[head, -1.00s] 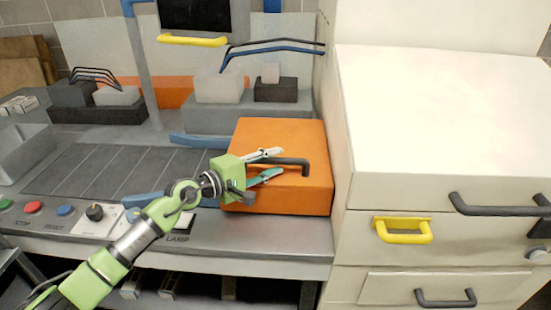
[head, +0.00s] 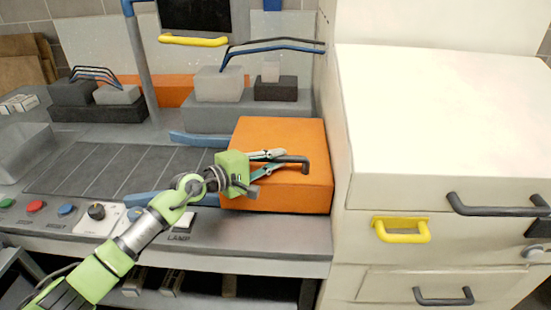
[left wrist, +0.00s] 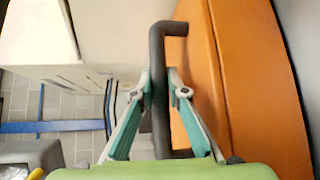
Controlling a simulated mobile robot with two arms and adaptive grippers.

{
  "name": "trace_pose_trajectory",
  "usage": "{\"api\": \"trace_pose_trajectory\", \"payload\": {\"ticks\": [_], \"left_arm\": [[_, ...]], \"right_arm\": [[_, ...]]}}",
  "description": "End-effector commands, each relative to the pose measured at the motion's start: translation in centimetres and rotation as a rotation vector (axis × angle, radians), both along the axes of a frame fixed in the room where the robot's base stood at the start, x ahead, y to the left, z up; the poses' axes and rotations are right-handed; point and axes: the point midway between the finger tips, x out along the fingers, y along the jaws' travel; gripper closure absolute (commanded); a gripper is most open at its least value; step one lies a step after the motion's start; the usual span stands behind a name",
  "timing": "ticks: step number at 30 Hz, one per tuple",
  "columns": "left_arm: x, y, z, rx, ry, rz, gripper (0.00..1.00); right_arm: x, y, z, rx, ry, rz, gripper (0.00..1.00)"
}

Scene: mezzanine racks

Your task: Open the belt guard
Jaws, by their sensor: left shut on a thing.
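The belt guard (head: 285,190) is an orange box-shaped cover on the bench, closed down, with a dark bar handle (head: 305,163) on its top. In the left wrist view the orange guard (left wrist: 262,80) fills the right side, and the dark handle (left wrist: 158,70) runs upright through the middle, bending right at the top. My left gripper (head: 284,162) comes in from the left over the guard. Its two green-tipped fingers are shut on the handle, one on each side, as the left wrist view (left wrist: 160,80) shows. My right gripper is in neither view.
A white cabinet (head: 430,120) with dark handles and a yellow handle (head: 402,231) stands close to the guard's right. A ribbed dark belt (head: 115,170) lies to the left. Buttons and a knob (head: 96,212) line the front panel. A grey post (head: 143,70) rises behind.

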Motion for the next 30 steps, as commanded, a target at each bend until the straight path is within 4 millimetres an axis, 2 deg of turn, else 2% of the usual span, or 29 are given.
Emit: {"api": "trace_pose_trajectory", "payload": {"ticks": [1,9,13,17,24,30], "left_arm": [[0.2,0.1,1.6,-0.002,0.006,0.002,1.0],[1.4,0.1,6.3,-0.001,0.129,0.004,1.0],[2.5,0.1,8.7,-0.003,0.21,0.004,1.0],[3.7,0.1,10.9,-0.003,0.294,0.004,1.0],[5.9,0.0,14.1,-0.005,0.43,0.003,1.0],[7.5,0.0,15.9,-0.004,0.463,0.003,1.0]], "right_arm": [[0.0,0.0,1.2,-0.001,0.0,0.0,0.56],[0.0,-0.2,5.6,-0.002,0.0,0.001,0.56],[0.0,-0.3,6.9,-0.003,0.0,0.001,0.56],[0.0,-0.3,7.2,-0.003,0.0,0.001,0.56],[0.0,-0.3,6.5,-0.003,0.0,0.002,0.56],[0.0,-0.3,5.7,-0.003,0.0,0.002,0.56]]}}
